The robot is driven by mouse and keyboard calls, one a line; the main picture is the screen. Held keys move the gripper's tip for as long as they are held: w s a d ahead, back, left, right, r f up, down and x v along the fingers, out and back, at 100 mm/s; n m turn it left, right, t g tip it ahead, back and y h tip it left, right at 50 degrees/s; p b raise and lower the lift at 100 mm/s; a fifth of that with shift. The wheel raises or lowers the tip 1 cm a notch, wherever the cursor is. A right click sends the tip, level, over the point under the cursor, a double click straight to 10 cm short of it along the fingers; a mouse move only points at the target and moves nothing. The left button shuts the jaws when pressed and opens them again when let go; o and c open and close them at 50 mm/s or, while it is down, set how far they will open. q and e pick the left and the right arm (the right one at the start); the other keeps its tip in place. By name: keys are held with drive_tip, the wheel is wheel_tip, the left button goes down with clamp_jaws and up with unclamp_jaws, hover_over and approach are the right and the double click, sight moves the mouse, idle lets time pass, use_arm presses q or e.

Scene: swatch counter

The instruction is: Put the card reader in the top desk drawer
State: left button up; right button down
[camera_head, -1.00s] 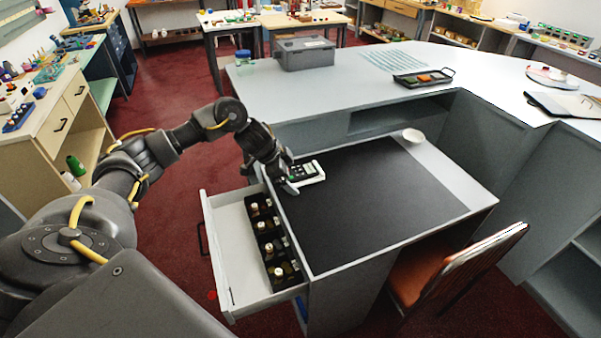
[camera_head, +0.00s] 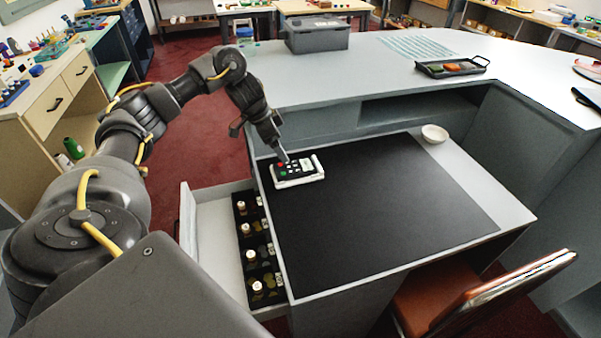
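The card reader (camera_head: 299,173), a white-edged device with a dark keypad, lies on the black mat (camera_head: 370,215) near the desk's back left corner. The open drawer (camera_head: 216,232) sticks out to the left of the desk, below the mat's level. Its left part is bare. My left gripper (camera_head: 284,158) points down at the reader's back left end, at or just above it. Its fingers overlap in this view, so I cannot tell their opening or whether they touch the reader. My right gripper is not in view.
A black tray (camera_head: 241,213) with several white-capped bottles fills the drawer's right side. A white bowl (camera_head: 434,134) stands on the desk's back right. An orange chair (camera_head: 440,300) is at the front right. The mat's middle is clear.

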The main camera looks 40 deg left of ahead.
use_arm(q)
drive_tip(key=b, duration=0.2)
hover_over(293, 167)
drive_tip(key=s+a, duration=0.2)
drive_tip(key=f, duration=0.5)
drive_tip(key=shift+s+d, duration=0.15)
drive_tip(key=shift+d, duration=0.2)
drive_tip(key=x, duration=0.5)
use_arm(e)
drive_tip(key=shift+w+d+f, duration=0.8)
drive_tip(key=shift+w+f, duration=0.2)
use_arm(q)
drive_tip(key=shift+c, duration=0.3)
drive_tip(key=c, duration=1.3)
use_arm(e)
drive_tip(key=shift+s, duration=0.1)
